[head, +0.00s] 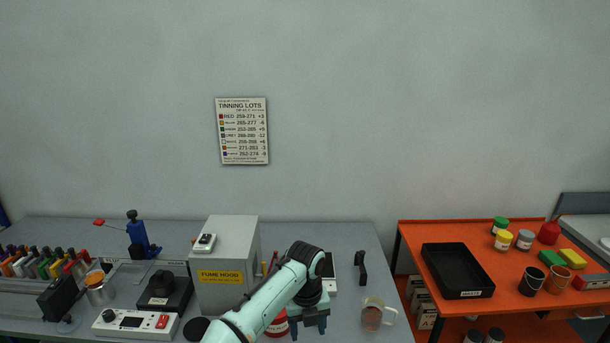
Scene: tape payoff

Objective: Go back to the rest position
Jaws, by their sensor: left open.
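My left gripper (309,331) shows at the bottom middle of the head view, at the end of my pale green arm. Its fingers point down, apart and empty, over the front of the grey bench (350,238). A red can (277,326) stands just left of the gripper, partly hidden by my arm. A clear mug with brown contents (373,315) stands to its right, apart from it. My right gripper is not in view.
A grey fume hood box (222,290) stands behind my arm. A white control box (134,323) and a blue press (139,238) are to the left. A black tray (456,270) and several jars sit on the orange table (408,242). A gap separates bench and table.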

